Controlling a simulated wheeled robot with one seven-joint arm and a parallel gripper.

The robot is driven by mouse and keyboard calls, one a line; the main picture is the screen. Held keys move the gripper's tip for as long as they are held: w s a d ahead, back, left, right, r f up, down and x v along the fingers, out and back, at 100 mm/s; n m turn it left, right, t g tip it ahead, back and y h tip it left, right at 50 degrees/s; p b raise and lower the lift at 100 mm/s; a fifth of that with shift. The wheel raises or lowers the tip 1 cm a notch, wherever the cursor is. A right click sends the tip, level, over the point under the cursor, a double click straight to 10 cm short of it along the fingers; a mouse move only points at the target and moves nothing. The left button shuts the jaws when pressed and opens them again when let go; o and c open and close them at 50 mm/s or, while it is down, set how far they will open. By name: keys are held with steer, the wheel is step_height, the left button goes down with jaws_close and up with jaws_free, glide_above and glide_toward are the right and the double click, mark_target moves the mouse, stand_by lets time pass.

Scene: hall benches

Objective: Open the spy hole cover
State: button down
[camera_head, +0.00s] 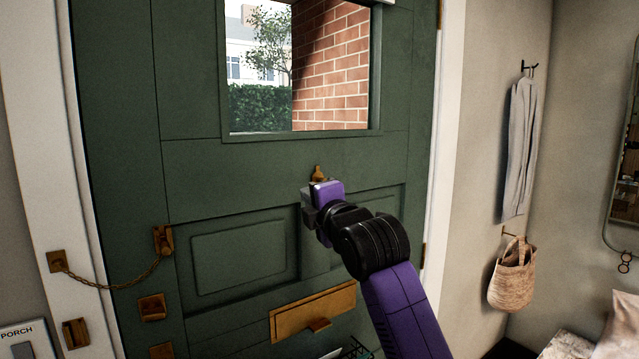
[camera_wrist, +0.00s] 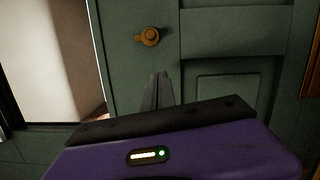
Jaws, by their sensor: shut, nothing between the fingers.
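The spy hole cover (camera_head: 319,173) is a small brass piece on the green door, just below the window. In the wrist view the spy hole cover (camera_wrist: 149,37) shows as a round disc with a small tab pointing left; no lens shows. My gripper (camera_head: 308,207) is in front of the door, just below the cover in the head view, and partly hides its lower part. In the wrist view my gripper's fingers (camera_wrist: 158,88) are together and empty, with their tips apart from the cover in the picture. Whether they touch the door is unclear.
The door (camera_head: 180,90) has a window (camera_head: 330,70) above and a brass letter plate (camera_head: 313,312) below. A door chain (camera_head: 115,284) hangs at the left. A grey cloth (camera_head: 520,145) and woven bag (camera_head: 512,280) hang on the right wall.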

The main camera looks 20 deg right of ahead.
steer(key=w, duration=0.3)
steer(key=shift+a+r+p, duration=0.2)
steer(key=shift+p, duration=0.15)
steer(key=d, duration=0.1)
steer(key=d+p, duration=0.1)
steer(key=shift+w+d+r, duration=0.2)
steer(key=shift+w+d, duration=0.35)
steer(key=shift+d, duration=0.35)
